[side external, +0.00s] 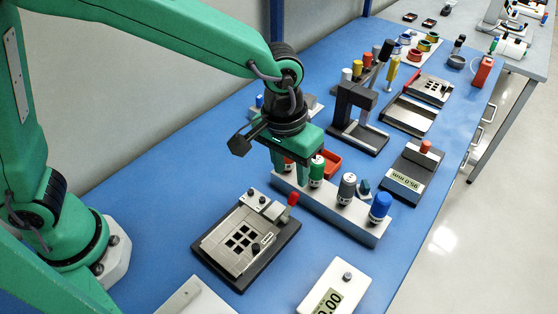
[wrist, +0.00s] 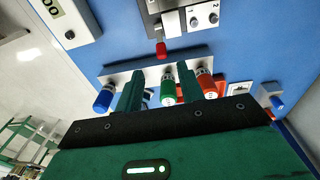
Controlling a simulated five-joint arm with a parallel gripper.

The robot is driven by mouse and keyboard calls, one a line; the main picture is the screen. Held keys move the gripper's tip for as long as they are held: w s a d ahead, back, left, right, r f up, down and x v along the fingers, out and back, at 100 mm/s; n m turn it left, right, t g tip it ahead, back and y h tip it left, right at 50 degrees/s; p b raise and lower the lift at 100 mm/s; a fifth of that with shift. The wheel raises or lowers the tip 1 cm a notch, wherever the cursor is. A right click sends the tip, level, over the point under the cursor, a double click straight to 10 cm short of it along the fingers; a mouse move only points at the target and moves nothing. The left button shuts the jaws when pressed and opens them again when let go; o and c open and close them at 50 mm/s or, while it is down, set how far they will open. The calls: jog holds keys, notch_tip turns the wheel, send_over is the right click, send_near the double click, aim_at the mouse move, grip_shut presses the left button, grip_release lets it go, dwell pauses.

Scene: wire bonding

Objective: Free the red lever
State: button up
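The red lever (side external: 293,199) stands up at the right corner of a dark fixture (side external: 205,248) with a metal plate with square windows. In the wrist view the lever (wrist: 161,49) points down from the fixture's edge at the top. My gripper (side external: 290,160) is above the rack of capped bottles, behind the lever and apart from it. Its two green fingers (wrist: 158,90) are spread, with nothing held between them. In the side view they partly hide the red-capped bottle.
The metal rack (side external: 345,215) holds bottles with red, green (side external: 317,170), grey (side external: 347,186) and blue caps (side external: 380,206), close to the lever's right. A white display box (side external: 328,290) lies in front. A black press (side external: 355,105) stands behind. Blue table is clear left of the fixture.

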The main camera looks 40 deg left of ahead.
aim_at(293, 196)
jog(key=shift+w, duration=0.1)
jog(key=shift+w+d+g+y, duration=0.2)
jog(key=shift+w+g+y, duration=0.2)
jog(key=shift+g, duration=0.1)
jog(key=shift+f, duration=0.1)
jog(key=shift+f, duration=3.85)
grip_shut()
